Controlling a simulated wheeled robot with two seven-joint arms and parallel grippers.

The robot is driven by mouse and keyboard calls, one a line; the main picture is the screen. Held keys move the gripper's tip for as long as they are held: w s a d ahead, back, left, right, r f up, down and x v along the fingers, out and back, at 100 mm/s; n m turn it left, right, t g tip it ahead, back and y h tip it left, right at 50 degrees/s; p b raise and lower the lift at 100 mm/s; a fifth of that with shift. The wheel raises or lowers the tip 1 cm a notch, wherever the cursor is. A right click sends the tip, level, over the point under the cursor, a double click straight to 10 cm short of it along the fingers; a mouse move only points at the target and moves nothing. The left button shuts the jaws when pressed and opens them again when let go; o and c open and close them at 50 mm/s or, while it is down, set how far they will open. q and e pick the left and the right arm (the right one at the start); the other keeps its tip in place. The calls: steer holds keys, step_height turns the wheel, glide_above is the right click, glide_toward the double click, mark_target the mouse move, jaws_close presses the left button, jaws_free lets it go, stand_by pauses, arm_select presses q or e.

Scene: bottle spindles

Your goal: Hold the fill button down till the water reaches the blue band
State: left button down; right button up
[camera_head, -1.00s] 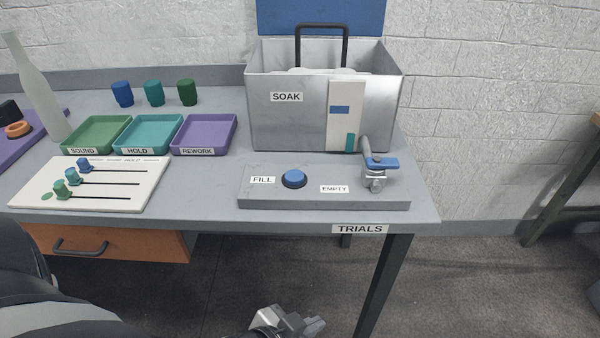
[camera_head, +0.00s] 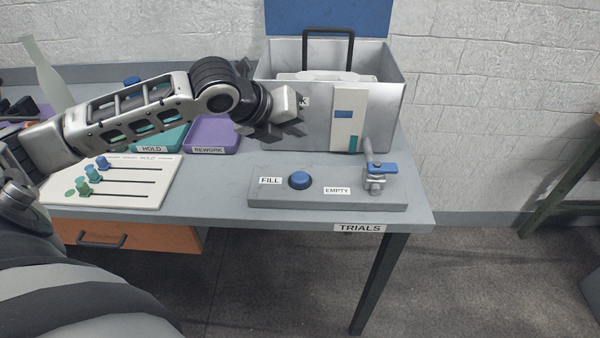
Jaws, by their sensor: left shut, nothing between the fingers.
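The blue round fill button (camera_head: 300,180) sits on a grey panel (camera_head: 330,202) at the front of the table, beside the FILL label. My left gripper (camera_head: 280,131) is shut and empty, in the air above and behind the button, in front of the left part of the SOAK tank (camera_head: 315,132). It is apart from the button and hides most of the SOAK label. The white gauge strip (camera_head: 341,134) on the tank has a blue band (camera_head: 344,114). A short teal water column (camera_head: 353,143) shows at its bottom right, below the band. My right gripper is out of view.
The blue-handled EMPTY valve (camera_head: 376,172) stands right of the button. A slider board (camera_head: 135,190) lies at the left. The panel around the button is clear.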

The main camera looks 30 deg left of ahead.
mark_target(296, 179)
arm_select(q)
steer(key=shift+f, duration=0.15)
